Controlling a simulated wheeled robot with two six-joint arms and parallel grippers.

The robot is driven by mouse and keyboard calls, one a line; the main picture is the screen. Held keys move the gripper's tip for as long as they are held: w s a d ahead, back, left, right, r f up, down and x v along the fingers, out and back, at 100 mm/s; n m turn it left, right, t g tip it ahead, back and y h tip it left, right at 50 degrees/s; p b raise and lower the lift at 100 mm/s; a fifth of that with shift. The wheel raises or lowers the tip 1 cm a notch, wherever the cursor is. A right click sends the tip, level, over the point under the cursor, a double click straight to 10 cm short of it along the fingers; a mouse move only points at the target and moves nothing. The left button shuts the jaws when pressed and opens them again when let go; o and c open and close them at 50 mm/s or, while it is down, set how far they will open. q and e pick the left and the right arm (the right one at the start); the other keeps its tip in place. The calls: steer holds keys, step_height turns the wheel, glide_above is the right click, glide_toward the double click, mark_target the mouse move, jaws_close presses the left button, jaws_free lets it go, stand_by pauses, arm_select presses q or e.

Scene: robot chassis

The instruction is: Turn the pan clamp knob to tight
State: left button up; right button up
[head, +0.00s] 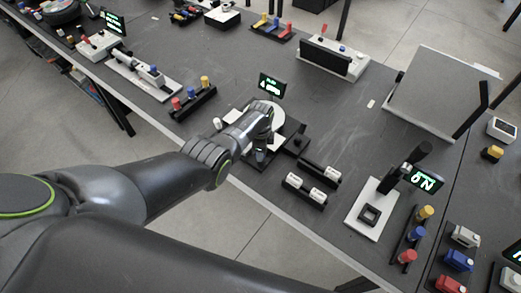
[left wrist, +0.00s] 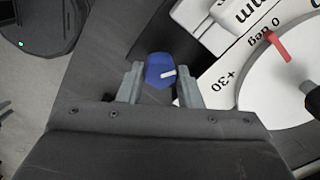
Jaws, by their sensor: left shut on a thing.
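The pan clamp knob is a small blue knob with a white pointer mark (left wrist: 158,65) in the left wrist view. The mark points toward the right of that picture. My left gripper (left wrist: 160,84) has one finger on each side of the knob and is shut on it. In the head view my left gripper (head: 261,153) reaches down at the front of the dial device, and the knob is hidden there. The device's round white dial (head: 276,113) shows behind the gripper. In the left wrist view the dial plate (left wrist: 233,85) carries degree marks and a red pointer (left wrist: 278,44). My right gripper is not in view.
A small screen with green text (head: 272,84) stands behind the device. Black holders with white cylinders (head: 305,190) sit close to its right. A black peg holder (head: 194,103) is to its left. The table's front edge (head: 255,192) is near the arm.

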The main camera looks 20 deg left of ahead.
arm_select(q)
steer(key=m, duration=0.5)
steer(key=shift+m, duration=0.4)
stand_by(0.3)
steer(key=o, duration=1)
steer(key=shift+r+p, duration=0.35)
steer(key=shift+r, duration=0.1)
step_height(320, 180, up, 16)
steer(key=shift+r+p, duration=0.25)
steer(key=shift+p, duration=0.25)
